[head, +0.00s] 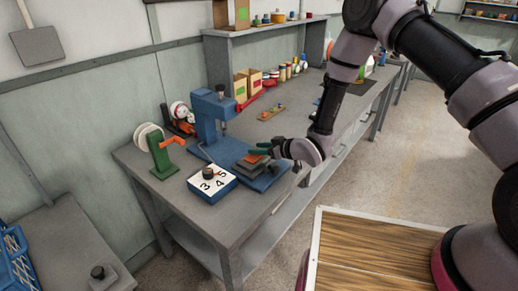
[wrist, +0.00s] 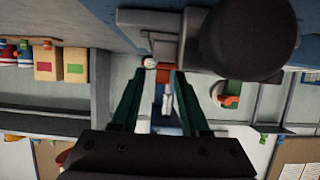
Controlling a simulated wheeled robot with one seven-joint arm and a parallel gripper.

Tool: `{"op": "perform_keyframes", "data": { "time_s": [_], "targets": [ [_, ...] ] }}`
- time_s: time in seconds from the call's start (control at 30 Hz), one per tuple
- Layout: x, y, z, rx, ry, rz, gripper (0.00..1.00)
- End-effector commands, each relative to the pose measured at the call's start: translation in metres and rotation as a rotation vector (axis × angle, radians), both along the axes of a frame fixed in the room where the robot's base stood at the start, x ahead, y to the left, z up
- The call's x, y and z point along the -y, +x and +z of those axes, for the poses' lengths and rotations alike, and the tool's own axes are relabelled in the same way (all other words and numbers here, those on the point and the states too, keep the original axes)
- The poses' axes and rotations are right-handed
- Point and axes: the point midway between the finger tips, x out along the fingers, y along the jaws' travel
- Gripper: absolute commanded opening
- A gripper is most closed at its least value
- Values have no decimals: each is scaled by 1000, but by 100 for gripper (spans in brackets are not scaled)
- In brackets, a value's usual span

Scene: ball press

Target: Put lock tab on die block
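The blue press (head: 206,122) stands on the workbench. On its base is a grey die block (head: 249,166) with a reddish-orange piece on or just above it, partly hidden by my gripper; I cannot tell whether this is the lock tab. My gripper (head: 257,151) is low over the block, its dark green fingers pointing left. In the wrist view the fingers (wrist: 158,82) stand apart. A small orange piece (wrist: 166,73) shows between their tips, below a grey block (wrist: 165,47); a gap shows on its left side, and contact is not clear.
A numbered box (head: 211,188) with a dark knob sits left of the block. A green stand with an orange handle (head: 171,141) is behind it. Cartons (head: 240,88) and small parts line the bench farther back. A large dark round shape (wrist: 245,35) fills the wrist view's upper right.

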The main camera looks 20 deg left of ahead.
Motion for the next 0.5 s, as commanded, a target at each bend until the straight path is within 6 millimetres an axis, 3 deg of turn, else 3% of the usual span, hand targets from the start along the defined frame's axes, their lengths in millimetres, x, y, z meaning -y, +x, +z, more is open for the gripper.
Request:
{"op": "perform_keyframes", "data": {
  "time_s": [0.23,0.5],
  "targets": [
    [7,-1,6,0,0,-2,45],
    [54,-21,27,-3,0,-4,45]
  ]
}}
